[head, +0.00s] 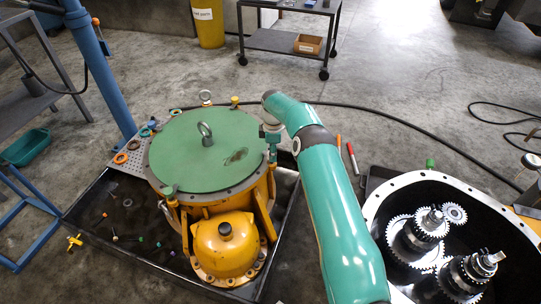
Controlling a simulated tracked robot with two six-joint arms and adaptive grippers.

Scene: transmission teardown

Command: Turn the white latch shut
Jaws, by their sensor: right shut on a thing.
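The yellow transmission housing (227,246) stands in a black tray, with a round green cover (180,155) on its top. My right gripper (272,152) points down at the right edge of the cover. It is shut on a small part at the rim, which I take to be the white latch. The jaws hide most of it, so its angle cannot be told. Other small rim fittings include a yellow one (235,101) at the back and a green one (174,112) at the back left. My left gripper is not in view.
An open black housing with gears (425,228) stands at the right. The black tray (284,250) holds several small loose parts at the left. Red and orange markers (351,157) lie behind my right arm. A cable crosses the floor. A cart (283,40) stands behind.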

